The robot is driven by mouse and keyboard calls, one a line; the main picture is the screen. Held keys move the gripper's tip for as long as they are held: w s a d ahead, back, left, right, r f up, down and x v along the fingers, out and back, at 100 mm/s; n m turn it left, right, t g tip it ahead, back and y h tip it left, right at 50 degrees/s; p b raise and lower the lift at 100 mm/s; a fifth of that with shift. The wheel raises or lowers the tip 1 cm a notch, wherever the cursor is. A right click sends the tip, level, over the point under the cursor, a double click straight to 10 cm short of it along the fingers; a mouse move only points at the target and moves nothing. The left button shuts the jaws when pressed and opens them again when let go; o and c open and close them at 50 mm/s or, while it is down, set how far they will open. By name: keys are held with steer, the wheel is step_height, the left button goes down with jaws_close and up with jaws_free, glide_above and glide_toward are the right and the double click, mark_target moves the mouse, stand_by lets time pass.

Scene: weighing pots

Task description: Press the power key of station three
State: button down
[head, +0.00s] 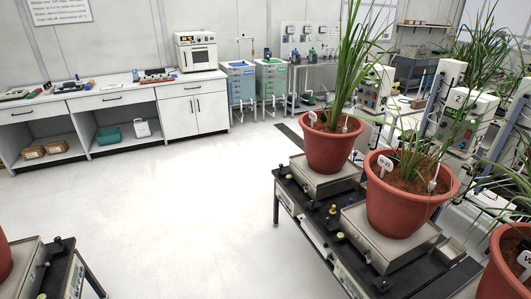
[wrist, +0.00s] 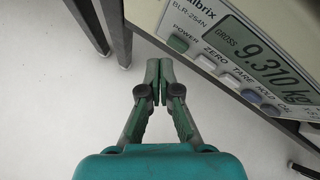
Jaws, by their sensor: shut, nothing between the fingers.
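In the wrist view my gripper (wrist: 165,64) is shut and empty, its fingertips together just below the panel's lower edge. The scale's indicator panel (wrist: 180,14) is above and to the right, tilted in the picture. Its display (wrist: 262,55) reads 9.310 kg. The green power key (wrist: 178,43), labelled POWER, is the leftmost key, just beyond and slightly right of the fingertips. A gap shows between tips and key in the picture; the depth between them is unclear. No station number shows on this panel. My gripper is not in the head view.
Beside the power key are the zero key (wrist: 205,62) and tare key (wrist: 229,80). A dark table leg (wrist: 116,30) stands left of the fingers. In the head view, red pots (head: 331,148) stand on scales on a black bench (head: 318,216). Open floor (head: 185,210) lies left of it.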

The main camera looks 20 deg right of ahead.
steer(key=a, duration=0.6)
steer(key=shift+s, duration=0.25)
stand_by(0.4)
steer(key=s+a+r+n+t+y, duration=0.1)
steer(key=s+a+r+n+t, duration=0.3)
steer(key=a+r+n, duration=0.65)
steer(key=s+a+r+n+t, duration=0.4)
steer(key=a+r+n, duration=0.55)
steer(key=n, duration=0.25)
steer(key=s+a+r+n+t+y, duration=0.1)
steer(key=s+a+r+n+y, duration=0.1)
steer(key=r+n, duration=0.5)
steer(key=s+a+r+n+t+y, duration=0.1)
steer(key=s+a+r+n+y, duration=0.2)
steer(key=a+r+n, duration=0.4)
steer(key=s+a+r+n+t+y, duration=0.1)
steer(key=s+a+r+n+y, duration=0.1)
steer(key=r+n, duration=0.7)
step_height(320, 180, up, 8)
steer(key=shift+s+a+y, duration=0.3)
steer(key=shift+s+a, duration=0.5)
steer(key=shift+a, duration=0.4)
